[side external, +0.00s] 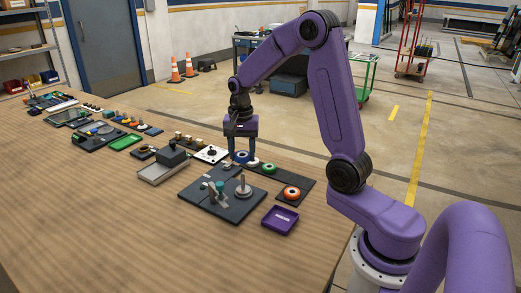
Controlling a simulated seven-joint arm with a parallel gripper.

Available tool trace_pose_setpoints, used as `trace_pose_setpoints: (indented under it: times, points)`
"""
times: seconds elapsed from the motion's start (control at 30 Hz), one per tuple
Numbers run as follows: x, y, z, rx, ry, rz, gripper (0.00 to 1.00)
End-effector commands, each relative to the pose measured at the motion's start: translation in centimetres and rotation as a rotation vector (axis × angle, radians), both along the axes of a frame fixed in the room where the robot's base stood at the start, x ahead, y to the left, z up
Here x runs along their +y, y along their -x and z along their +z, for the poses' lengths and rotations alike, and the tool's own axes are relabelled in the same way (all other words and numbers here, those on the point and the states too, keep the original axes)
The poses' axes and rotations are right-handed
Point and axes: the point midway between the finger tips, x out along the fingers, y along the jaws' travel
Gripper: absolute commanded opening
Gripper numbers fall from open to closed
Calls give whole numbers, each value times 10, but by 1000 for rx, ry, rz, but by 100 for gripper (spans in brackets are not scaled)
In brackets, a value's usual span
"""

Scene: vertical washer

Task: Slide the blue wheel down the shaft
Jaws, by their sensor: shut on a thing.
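The blue wheel (241,157) is small in the side external view, at the left end of a row of coloured wheels on a dark strip. My gripper (240,151) points straight down over it, shut on the blue wheel, with its fingertips close to the strip. Whether the wheel touches the strip cannot be told. An upright metal shaft (242,180) on a round grey base stands on a dark plate (222,207), in front of the gripper and apart from it.
A white wheel (253,162), a green wheel (268,169) and an orange wheel (291,192) lie to the right of the gripper. A teal-topped fixture (219,188) stands beside the shaft. A purple tray (280,220) is at the front right. The table's front left is clear.

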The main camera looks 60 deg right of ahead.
Motion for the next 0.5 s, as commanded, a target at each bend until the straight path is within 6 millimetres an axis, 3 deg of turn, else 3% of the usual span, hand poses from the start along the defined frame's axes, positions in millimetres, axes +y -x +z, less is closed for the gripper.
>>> trace_pose_setpoints:
  times: [0.5]
  points:
    - [1,-1,-33,0,0,3,22]
